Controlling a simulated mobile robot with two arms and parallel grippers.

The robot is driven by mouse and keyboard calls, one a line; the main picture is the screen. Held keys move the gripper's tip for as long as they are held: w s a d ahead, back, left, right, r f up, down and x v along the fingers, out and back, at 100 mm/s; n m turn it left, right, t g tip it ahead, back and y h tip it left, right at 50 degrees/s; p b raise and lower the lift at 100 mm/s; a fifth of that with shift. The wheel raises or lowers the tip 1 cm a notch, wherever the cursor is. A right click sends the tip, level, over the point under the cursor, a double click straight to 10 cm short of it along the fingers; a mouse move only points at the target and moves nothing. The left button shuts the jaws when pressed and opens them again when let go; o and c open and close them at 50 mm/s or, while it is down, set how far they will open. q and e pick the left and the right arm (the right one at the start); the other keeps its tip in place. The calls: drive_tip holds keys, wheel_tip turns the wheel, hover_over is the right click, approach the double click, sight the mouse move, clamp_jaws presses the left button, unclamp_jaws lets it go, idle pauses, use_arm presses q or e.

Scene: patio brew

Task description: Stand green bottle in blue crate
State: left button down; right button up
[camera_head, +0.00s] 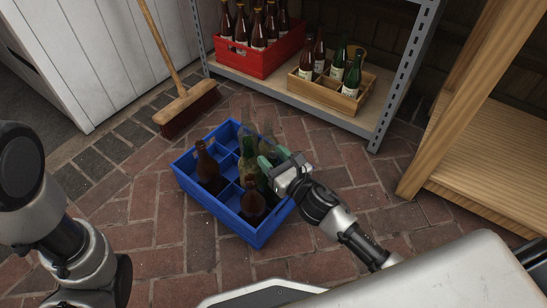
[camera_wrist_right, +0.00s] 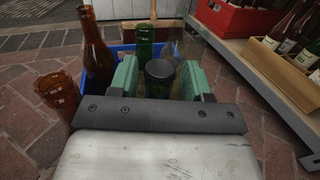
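The blue crate (camera_head: 245,228) stands on the brick floor with divided compartments. A green bottle (camera_wrist_right: 145,42) stands upright in it in the right wrist view, and greenish glass (camera_head: 247,142) shows at its back right in the head view. My right gripper (camera_head: 268,152) is over the crate's right side. Its green fingers (camera_wrist_right: 159,76) are apart, with a dark round bottle top (camera_wrist_right: 160,69) between them and slight gaps visible.
Brown bottles (camera_head: 207,165) and a clear bottle (camera_wrist_right: 172,45) also stand in the blue crate. A broom (camera_head: 187,108) is behind it. A metal shelf (camera_head: 335,112) holds a red crate (camera_head: 258,62) and a wooden crate (camera_head: 330,92), both with bottles. A wooden bench (camera_head: 480,150) is at right.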

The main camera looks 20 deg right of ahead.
drive_tip(key=shift+o, duration=0.4)
drive_tip(key=shift+r, duration=0.1)
drive_tip(key=shift+s+d, duration=0.1)
drive_tip(key=shift+s, duration=0.15)
drive_tip(key=v, duration=1.1)
drive_tip(key=shift+s+b, duration=0.25)
drive_tip(key=shift+b, duration=0.15)
drive_tip(key=shift+r, duration=0.1)
